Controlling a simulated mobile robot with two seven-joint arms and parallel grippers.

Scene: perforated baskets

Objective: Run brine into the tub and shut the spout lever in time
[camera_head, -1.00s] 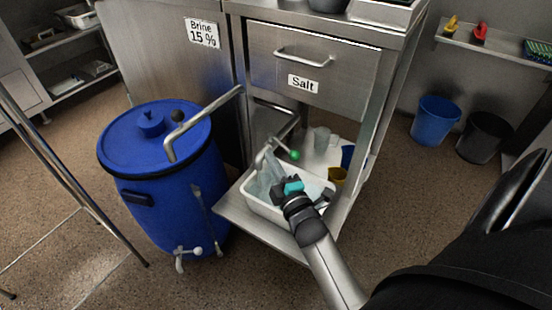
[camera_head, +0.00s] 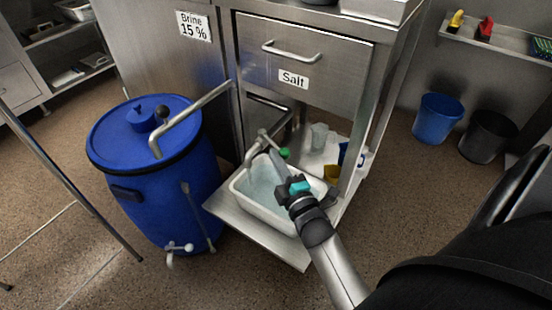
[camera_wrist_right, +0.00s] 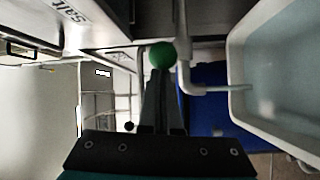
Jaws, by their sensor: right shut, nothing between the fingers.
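The white tub (camera_head: 238,187) stands on the low steel shelf and holds pale, clear liquid; it also shows at the right of the right wrist view (camera_wrist_right: 238,65). The bent metal spout (camera_head: 252,153) reaches over the tub, and I cannot make out a stream from it. The spout lever's green knob (camera_head: 285,152) is beside the spout. My right gripper (camera_head: 275,160) is shut and empty above the tub. In the right wrist view the knob (camera_wrist_right: 163,56) lies just beyond the fingertips (camera_wrist_right: 163,78); I cannot tell whether they touch. My left gripper is out of view.
A blue drum (camera_head: 165,205) with a crank handle stands left of the shelf. The Salt drawer (camera_head: 305,60) overhangs the shelf. Blue (camera_head: 437,118) and black (camera_head: 488,137) buckets stand at the right.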

